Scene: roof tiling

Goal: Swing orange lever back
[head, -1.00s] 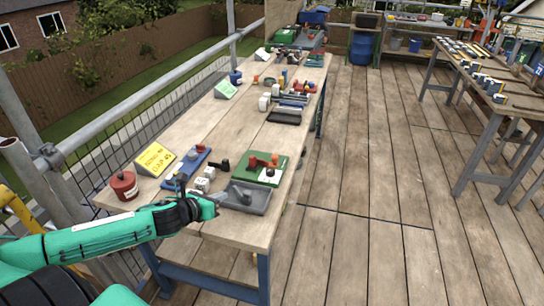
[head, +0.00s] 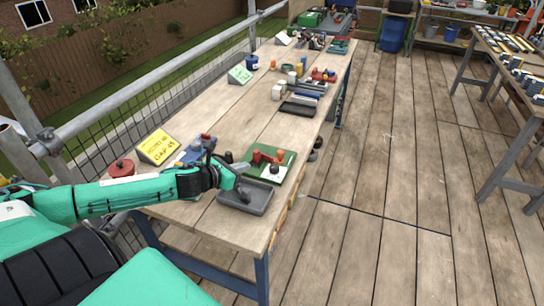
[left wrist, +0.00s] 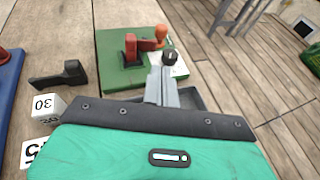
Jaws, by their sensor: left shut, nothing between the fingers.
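A green board (head: 291,160) lies on the wooden table. It carries a red-orange clamp (head: 267,156) and a dark knob (head: 274,169). In the left wrist view the board (left wrist: 112,70) holds the red part (left wrist: 140,46) and an orange lever end (left wrist: 161,32), with the black knob (left wrist: 170,57) in front. My left gripper (head: 243,188) is shut and empty, above the grey tray at the board's near side. Its closed fingers (left wrist: 162,86) point toward the board in the wrist view, apart from the orange lever. My right gripper is out of view.
The grey tray (head: 258,207) lies under my left gripper. A yellow sign (head: 157,146), a red tin (head: 121,168) and a blue board (head: 190,156) are to the left. In the wrist view a black clip (left wrist: 58,76) and white number cubes (left wrist: 45,107) lie left.

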